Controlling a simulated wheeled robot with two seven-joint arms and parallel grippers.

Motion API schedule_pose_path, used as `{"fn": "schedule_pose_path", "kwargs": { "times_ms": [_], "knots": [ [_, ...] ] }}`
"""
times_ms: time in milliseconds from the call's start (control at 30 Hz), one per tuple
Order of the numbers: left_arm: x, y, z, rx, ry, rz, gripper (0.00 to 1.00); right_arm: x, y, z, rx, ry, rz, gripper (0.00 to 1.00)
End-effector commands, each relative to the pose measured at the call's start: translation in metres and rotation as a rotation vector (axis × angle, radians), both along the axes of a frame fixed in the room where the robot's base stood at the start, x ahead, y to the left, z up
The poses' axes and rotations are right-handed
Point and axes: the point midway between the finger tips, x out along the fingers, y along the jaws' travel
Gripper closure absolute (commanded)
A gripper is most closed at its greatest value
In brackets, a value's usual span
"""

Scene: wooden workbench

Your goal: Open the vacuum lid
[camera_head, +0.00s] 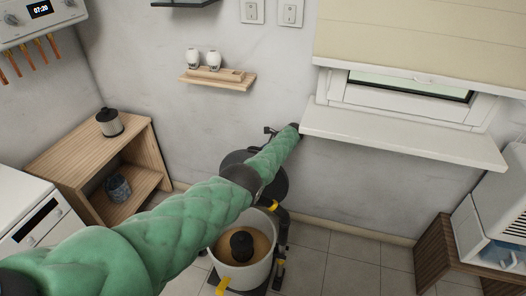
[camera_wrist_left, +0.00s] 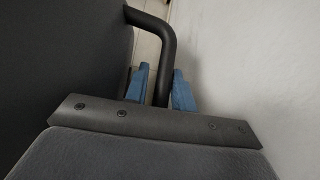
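The vacuum's pale, round tank (camera_head: 245,275) stands on the floor at the lower middle of the head view. Its top is uncovered, showing a brown interior and a black round part (camera_head: 241,245). The dark lid (camera_head: 271,185) stands raised and tilted behind the tank, partly hidden by my left arm. In the left wrist view a dark surface, probably the lid (camera_wrist_left: 60,55), fills the left side. My left gripper (camera_wrist_left: 162,90) has its blue fingers apart on both sides of a bent black bar (camera_wrist_left: 158,30), with a gap beside the left finger. My right gripper is not in view.
A wooden shelf unit (camera_head: 72,160) stands left, and a slatted wooden stand (camera_head: 440,255) stands right. The wall and window sill (camera_head: 400,140) are close behind my left arm. Tiled floor (camera_head: 350,270) is clear right of the vacuum.

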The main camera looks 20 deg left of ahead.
Motion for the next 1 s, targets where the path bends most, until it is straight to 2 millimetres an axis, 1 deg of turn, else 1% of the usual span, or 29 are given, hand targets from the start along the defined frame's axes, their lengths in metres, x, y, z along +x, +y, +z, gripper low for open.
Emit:
{"fn": "schedule_pose_path", "kwargs": {
  "times_ms": [33, 67, 300, 467, 533, 567, 600, 700, 767, 867, 900, 967, 1000],
  "knots": [
    [0.000, 0.000, 0.000, 0.000, 0.000, 0.000, 0.64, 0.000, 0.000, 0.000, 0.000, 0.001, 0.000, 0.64],
    [0.000, 0.000, 0.000, 0.000, 0.000, 0.000, 0.62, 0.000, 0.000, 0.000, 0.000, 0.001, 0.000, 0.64],
    [0.000, 0.000, 0.000, 0.000, 0.000, 0.000, 0.62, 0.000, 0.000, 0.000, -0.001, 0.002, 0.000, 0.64],
    [0.000, -0.007, 0.009, 0.000, -0.001, -0.001, 0.62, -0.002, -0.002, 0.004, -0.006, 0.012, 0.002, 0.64],
    [0.000, -0.014, 0.016, 0.000, -0.002, -0.002, 0.62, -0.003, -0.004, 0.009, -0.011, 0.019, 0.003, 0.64],
    [0.000, -0.018, 0.019, 0.000, -0.002, -0.002, 0.62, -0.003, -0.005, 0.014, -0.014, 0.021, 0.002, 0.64],
    [-0.001, -0.022, 0.023, -0.001, -0.001, -0.001, 0.62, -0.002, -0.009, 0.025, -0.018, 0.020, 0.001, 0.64],
    [-0.002, -0.037, 0.037, -0.001, -0.003, -0.001, 0.62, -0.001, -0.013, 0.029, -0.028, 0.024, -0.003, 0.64],
    [-0.003, -0.050, 0.033, -0.001, 0.000, -0.003, 0.62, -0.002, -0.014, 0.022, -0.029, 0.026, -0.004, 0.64],
    [-0.004, -0.070, 0.033, -0.001, 0.000, -0.003, 0.62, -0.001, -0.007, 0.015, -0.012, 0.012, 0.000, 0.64],
    [-0.005, -0.077, 0.033, -0.001, 0.000, -0.003, 0.62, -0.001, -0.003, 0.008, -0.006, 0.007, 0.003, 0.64],
    [-0.006, -0.090, 0.033, -0.002, 0.001, -0.002, 0.62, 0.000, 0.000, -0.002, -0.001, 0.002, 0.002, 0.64],
    [-0.007, -0.098, 0.032, -0.002, 0.001, -0.002, 0.62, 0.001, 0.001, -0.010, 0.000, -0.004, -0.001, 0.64]
  ]
}}
